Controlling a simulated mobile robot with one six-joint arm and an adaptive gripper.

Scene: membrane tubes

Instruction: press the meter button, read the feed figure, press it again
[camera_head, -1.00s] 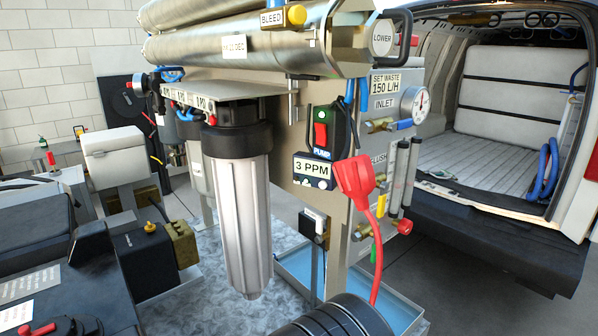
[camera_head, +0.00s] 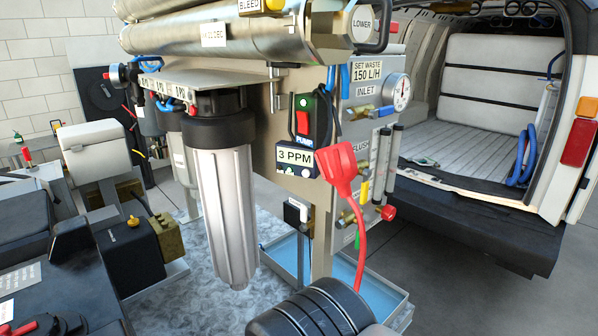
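The meter (camera_head: 291,171) is a small dark blue box on the front of the filter rig, below the red PUMP switch (camera_head: 303,122). Its white display reads 3 PPM. Small pale buttons show below the display, too small to read. A red plug-like piece (camera_head: 337,164) on a red cord hangs just right of the meter, close to its right edge in the picture.
A grey filter housing (camera_head: 222,215) stands left of the meter. A gauge (camera_head: 397,92), thin flow tubes and valves are at right. A blue tray (camera_head: 388,300) lies under the rig. An open van is at right.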

